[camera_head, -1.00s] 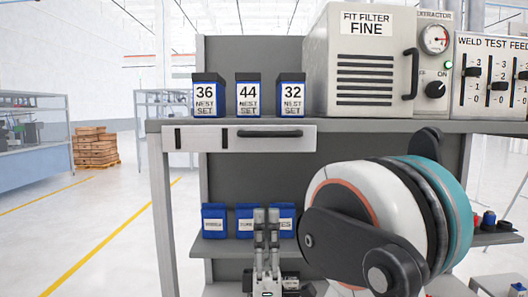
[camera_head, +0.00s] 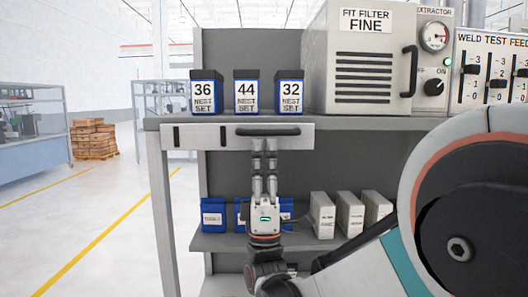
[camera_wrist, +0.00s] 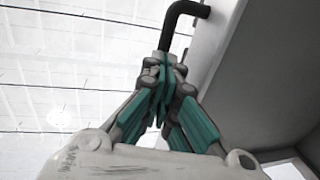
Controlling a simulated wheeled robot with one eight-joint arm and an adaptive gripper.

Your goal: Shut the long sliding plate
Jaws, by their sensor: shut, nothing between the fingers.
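The long pale plate (camera_head: 218,138) runs just under the front edge of the bench top in the head view. It has two dark slots at its left and a long black bar handle (camera_head: 268,132) at its right. I cannot tell how far out it stands. My gripper (camera_head: 264,146) points up, shut and empty, with its tips just below the handle and overlapping the plate's lower edge in the picture. In the wrist view the closed fingers (camera_wrist: 166,68) point toward the bent dark handle (camera_wrist: 185,10); contact is not clear. A pale panel lies to their right.
Three blue boxes (camera_head: 247,94) labelled 36, 44 and 32 stand on the bench top, left of the filter cabinet (camera_head: 350,60). Blue boxes and grey blocks (camera_head: 350,213) are on the lower shelf. Floor to the left is open.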

